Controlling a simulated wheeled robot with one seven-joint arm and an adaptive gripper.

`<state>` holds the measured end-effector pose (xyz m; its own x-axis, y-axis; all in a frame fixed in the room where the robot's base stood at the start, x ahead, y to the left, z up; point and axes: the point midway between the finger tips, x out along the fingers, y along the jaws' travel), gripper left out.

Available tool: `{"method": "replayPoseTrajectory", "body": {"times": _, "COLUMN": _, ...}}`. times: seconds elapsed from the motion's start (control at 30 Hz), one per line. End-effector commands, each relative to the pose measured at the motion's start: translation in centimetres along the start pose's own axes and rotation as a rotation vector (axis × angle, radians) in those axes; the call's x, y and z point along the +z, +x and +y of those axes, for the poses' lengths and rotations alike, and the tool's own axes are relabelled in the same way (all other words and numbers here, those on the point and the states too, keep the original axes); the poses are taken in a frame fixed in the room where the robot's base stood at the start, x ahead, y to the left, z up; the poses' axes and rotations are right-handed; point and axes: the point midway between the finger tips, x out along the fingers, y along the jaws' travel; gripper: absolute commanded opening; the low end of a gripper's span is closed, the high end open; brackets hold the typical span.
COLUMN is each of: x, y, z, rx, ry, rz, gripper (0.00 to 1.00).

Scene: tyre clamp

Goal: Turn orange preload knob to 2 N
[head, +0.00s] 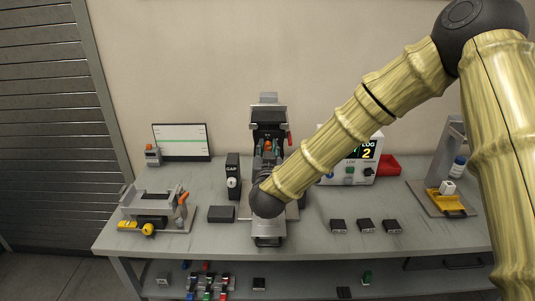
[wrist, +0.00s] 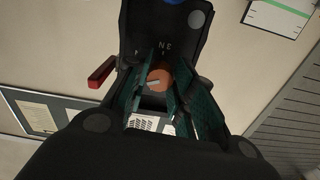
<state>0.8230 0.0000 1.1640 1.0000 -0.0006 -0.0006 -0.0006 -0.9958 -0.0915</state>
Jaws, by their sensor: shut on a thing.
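The orange preload knob (wrist: 158,79) sits on the dark face of the clamp stand (wrist: 150,30), with a pale pointer mark on it. It also shows small in the head view (head: 267,147). My gripper (wrist: 160,88) reaches it, with one green-lined finger on each side, shut on the knob. In the head view my wrist covers the gripper and the lower part of the stand. White letters beside the knob are only partly readable, and I cannot tell the knob's setting.
A red lever (wrist: 101,74) juts from the stand's side. In the head view, a dark GAP box (head: 233,178) stands left of the stand. A display unit (head: 363,160), partly behind my arm, shows "LOG" and "2". Small dark blocks (head: 365,226) lie front right.

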Motion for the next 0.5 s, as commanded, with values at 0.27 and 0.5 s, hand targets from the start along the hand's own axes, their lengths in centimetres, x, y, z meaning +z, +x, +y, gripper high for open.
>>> {"method": "replayPoseTrajectory", "body": {"times": 0.27, "x": 0.6, "y": 0.0, "z": 0.04, "rx": 0.0, "ry": 0.218, "rz": 0.001, "gripper": 0.01}}
{"method": "replayPoseTrajectory", "body": {"times": 0.5, "x": 0.6, "y": 0.0, "z": 0.0, "rx": -0.001, "ry": 0.447, "rz": 0.001, "gripper": 0.01}}
